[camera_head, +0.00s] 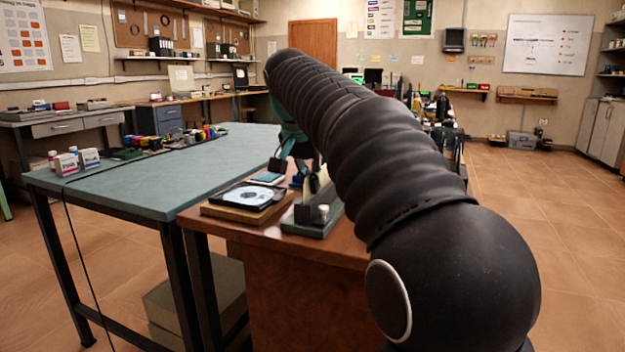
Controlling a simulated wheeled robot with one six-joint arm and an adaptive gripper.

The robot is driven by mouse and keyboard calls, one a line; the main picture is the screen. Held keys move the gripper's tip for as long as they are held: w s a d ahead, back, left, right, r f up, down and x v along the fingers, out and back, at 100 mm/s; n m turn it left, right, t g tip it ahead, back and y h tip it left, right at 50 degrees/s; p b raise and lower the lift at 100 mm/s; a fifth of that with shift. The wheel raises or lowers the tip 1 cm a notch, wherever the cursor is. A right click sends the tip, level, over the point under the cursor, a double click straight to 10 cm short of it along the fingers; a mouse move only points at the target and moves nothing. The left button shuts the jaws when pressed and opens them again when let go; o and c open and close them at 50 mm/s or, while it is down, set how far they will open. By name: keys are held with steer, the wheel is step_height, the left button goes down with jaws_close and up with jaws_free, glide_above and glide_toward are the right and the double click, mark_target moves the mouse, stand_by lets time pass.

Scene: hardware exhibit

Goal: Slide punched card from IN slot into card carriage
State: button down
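My black ribbed arm crosses the middle of the view and hides much of the wooden desk (225,226). My gripper (289,168) shows only in part at the arm's far end, low over the desk; its fingers are small and partly hidden, so I cannot tell if it is open or shut. A dark green device (310,226) with a knob sits at the desk's front edge, partly behind my arm. I cannot make out the IN slot or the card carriage.
A disc unit (248,195) lies on the desk left of the green device. A teal-topped table (150,184) adjoins on the left, with small boxes (77,162) and several coloured items along its far edge. Open tiled floor (540,215) lies right.

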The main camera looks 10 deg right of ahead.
stand_by(0.3)
steer(key=c, duration=1.2)
jaws_free()
steer(key=shift+c, duration=0.2)
steer(key=shift+r, duration=0.1)
step_height(320, 180, up, 3)
steer(key=p, duration=0.3)
steer(key=shift+w+r+p, duration=0.1)
steer(key=shift+r+p, duration=0.6)
steer(key=shift+r, duration=1.7)
